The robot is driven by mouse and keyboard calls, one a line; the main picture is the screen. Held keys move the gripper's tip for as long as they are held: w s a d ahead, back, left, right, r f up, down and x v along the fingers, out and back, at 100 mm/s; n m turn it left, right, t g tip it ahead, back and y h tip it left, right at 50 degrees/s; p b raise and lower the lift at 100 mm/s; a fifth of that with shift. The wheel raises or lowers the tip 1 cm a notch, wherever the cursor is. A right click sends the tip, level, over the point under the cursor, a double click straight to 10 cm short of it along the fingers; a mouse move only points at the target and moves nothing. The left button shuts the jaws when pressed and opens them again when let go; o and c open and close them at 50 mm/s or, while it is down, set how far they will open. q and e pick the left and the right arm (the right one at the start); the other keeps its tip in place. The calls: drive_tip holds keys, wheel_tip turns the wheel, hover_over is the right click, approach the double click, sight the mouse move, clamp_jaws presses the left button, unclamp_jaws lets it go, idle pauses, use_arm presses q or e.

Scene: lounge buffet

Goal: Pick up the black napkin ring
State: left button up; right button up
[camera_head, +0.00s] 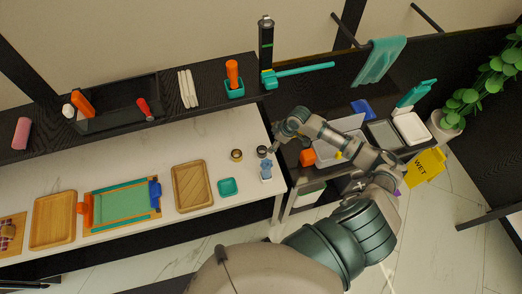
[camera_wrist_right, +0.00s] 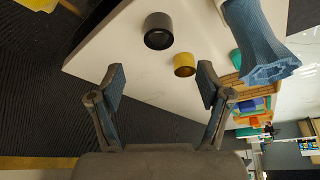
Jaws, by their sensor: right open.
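The black napkin ring (camera_head: 262,151) stands near the right end of the white counter. In the right wrist view the black ring (camera_wrist_right: 158,30) lies ahead of my fingers, close to the counter's corner. My right gripper (camera_wrist_right: 161,82) is open and empty, with the ring apart from both fingertips. In the head view my right gripper (camera_head: 276,142) is just right of the ring, at the counter's end. My left gripper does not show.
A gold ring (camera_wrist_right: 184,65) sits beside the black one. A blue cloth item (camera_wrist_right: 262,45) stands close by. A teal bowl (camera_head: 228,187) and wooden tray (camera_head: 190,186) lie farther left. A black shelf (camera_head: 205,100) runs behind the counter.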

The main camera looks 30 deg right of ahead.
approach(264, 150)
drive_tip(key=shift+w+a+f, duration=0.1)
drive_tip(key=shift+a+f, duration=0.15)
drive_tip(key=shift+a, duration=0.2)
drive_tip(key=shift+w+a+f, duration=0.1)
drive_tip(key=shift+a+f, duration=0.2)
drive_tip(key=shift+a, duration=0.15)
drive_tip(key=shift+a+p+x, duration=0.2)
drive_tip(key=shift+x, duration=1.1)
drive_tip(key=shift+a+p+x, duration=0.15)
drive_tip(key=shift+p+x, duration=0.05)
drive_tip(key=shift+x, duration=1.1)
drive_tip(key=shift+s+d, duration=0.2)
drive_tip(key=shift+s, duration=0.05)
drive_tip(key=c, duration=1.2)
